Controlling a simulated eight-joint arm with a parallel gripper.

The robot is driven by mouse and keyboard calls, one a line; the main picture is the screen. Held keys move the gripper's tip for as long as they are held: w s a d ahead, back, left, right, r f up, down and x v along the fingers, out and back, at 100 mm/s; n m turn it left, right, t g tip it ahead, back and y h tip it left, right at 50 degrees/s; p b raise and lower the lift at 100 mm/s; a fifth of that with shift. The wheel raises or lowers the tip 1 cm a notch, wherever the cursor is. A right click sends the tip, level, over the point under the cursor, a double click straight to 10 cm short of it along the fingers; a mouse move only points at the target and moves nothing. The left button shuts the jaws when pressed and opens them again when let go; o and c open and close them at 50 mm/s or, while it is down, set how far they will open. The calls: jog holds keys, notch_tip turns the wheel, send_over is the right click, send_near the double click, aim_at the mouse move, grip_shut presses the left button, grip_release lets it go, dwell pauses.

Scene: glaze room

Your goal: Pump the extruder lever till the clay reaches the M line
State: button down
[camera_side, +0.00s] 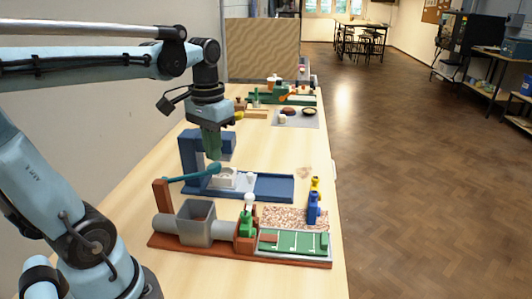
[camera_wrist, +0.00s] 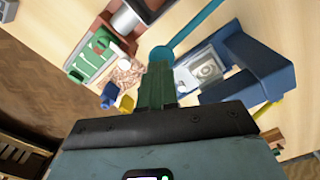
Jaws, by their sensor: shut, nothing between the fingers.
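The extruder stands near the front of the table on a red-brown base (camera_side: 200,246), with a grey hopper (camera_side: 195,222). Its teal lever (camera_side: 190,177) rises from a brown post and slants slightly up to the right; it also shows in the wrist view (camera_wrist: 196,28), ending in a round knob. My gripper (camera_side: 213,157) is shut and empty, pointing down right by the knob end; whether it touches is unclear. In the wrist view its green fingers (camera_wrist: 158,68) overlap the knob's edge. A green lined tray (camera_side: 293,242) has a short reddish clay piece (camera_side: 268,238) at its left end. Line letters are unreadable.
A blue press-like stand (camera_side: 190,155) with a blue base and a white block (camera_side: 226,178) stands just behind the lever. Other items and a tall board (camera_side: 262,48) are farther back.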

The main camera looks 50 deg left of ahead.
aim_at(214, 165)
jog(key=shift+f, duration=0.1)
dwell(0.4)
jog(key=shift+f, duration=4.75)
jog(key=shift+r, duration=4.85)
jog(key=shift+r, duration=2.5)
